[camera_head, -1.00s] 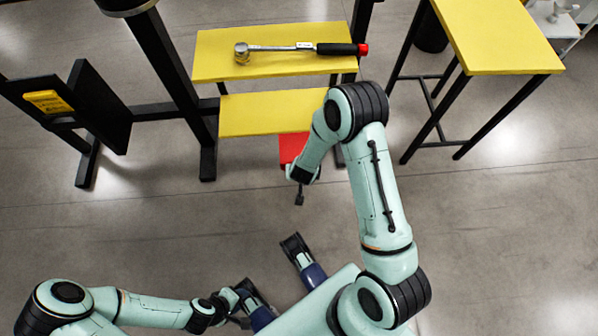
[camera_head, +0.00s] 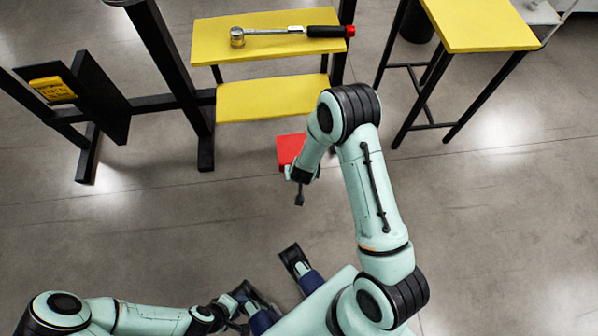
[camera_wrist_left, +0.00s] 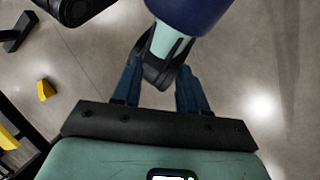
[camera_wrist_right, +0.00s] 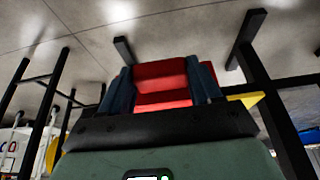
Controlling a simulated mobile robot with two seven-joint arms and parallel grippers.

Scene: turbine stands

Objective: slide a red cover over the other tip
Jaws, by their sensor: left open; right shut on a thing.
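A red cover (camera_head: 289,148) shows in the head view in front of the lower yellow shelf, with a strip of floor between them. My right gripper (camera_head: 298,172) is shut on it, partly hidden by its own wrist. In the right wrist view the red cover (camera_wrist_right: 162,88) sits between the blue fingers and looks stepped or ribbed. My left gripper (camera_head: 240,308) is low in the head view, close to my base. In the left wrist view its blue fingers (camera_wrist_left: 158,85) are apart, with nothing held between them. I cannot make out a turbine tip in any view.
A torque wrench lies on the upper yellow shelf (camera_head: 212,50), above the lower yellow shelf (camera_head: 270,100). Black posts (camera_head: 172,70) and a dark panel (camera_head: 95,95) stand left. A yellow table (camera_head: 480,25) stands at the right.

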